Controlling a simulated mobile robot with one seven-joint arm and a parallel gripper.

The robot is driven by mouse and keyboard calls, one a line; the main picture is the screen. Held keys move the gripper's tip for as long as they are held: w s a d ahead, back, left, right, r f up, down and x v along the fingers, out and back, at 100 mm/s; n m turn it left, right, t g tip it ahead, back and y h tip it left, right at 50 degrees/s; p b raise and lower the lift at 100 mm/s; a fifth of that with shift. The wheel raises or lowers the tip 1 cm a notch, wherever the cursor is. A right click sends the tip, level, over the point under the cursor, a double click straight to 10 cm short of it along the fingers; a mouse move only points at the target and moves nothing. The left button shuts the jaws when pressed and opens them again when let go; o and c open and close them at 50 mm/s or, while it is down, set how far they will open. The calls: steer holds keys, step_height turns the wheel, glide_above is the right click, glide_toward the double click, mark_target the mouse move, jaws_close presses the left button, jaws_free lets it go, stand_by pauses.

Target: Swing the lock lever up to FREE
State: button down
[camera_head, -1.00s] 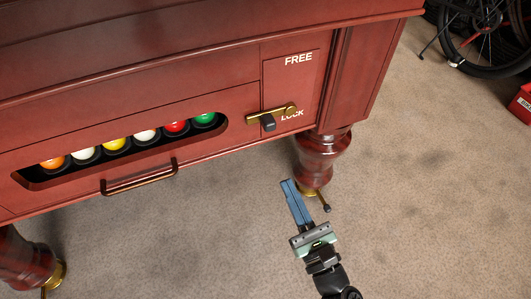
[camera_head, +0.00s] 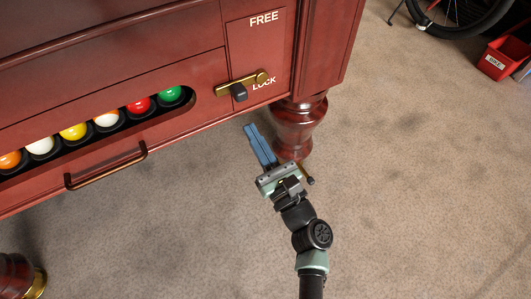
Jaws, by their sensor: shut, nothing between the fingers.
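The brass lock lever (camera_head: 230,86) is on the red-brown wooden panel of the pool table. Its pivot is at its right end and its black knob (camera_head: 239,92) hangs below the bar. The lever lies nearly level, tilted slightly down to the left, beside the word LOCK (camera_head: 265,84). The word FREE (camera_head: 264,18) is higher on the same panel. My gripper (camera_head: 250,128) has long blue fingers, shut and empty. It is below the lever in the picture, apart from it, in front of the turned table leg.
A ball tray window with several coloured balls and a bronze drawer handle (camera_head: 106,168) are to the left. The turned leg (camera_head: 298,125) stands right beside my gripper. A bicycle wheel and a red bin (camera_head: 502,58) are at the far right. Carpet is open at right.

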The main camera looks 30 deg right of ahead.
mark_target(246, 88)
steer(key=shift+w+r, duration=0.35)
steer(key=shift+r, duration=0.4)
steer(key=shift+w+r, duration=0.4)
steer(key=shift+r, duration=0.35)
steer(key=shift+w+r, duration=0.35)
steer(key=shift+r, duration=0.4)
steer(key=shift+a+r+m+p, duration=0.2)
steer(key=shift+m+p, duration=0.2)
steer(key=shift+p, duration=0.25)
